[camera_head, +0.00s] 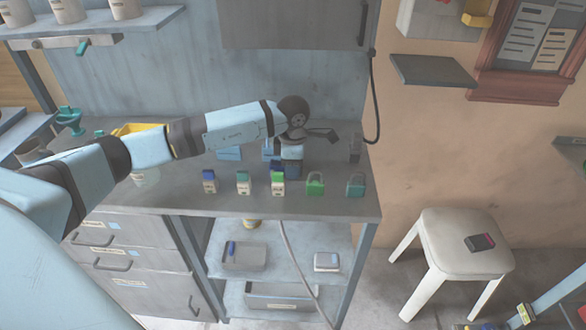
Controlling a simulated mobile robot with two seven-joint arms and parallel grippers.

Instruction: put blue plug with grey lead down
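My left gripper (288,164) points down over the back middle of the grey counter (170,198), behind the row of small items. Its fingertips are small and partly hidden, so I cannot tell whether it is open or shut. A small dark blue piece (277,166) shows at the fingertips, just above and behind a green-topped block; it may be the blue plug, but I cannot tell whether it is held. A pale grey lead (291,250) hangs over the counter's front edge and runs down past the lower shelf. Its upper end is hidden.
A blue-topped block (209,182), two green-topped blocks (243,183), a green padlock (316,185) and a teal padlock (356,186) line the counter's front. A black cable (374,95) hangs from the wall cabinet. A white stool (455,235) stands at right.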

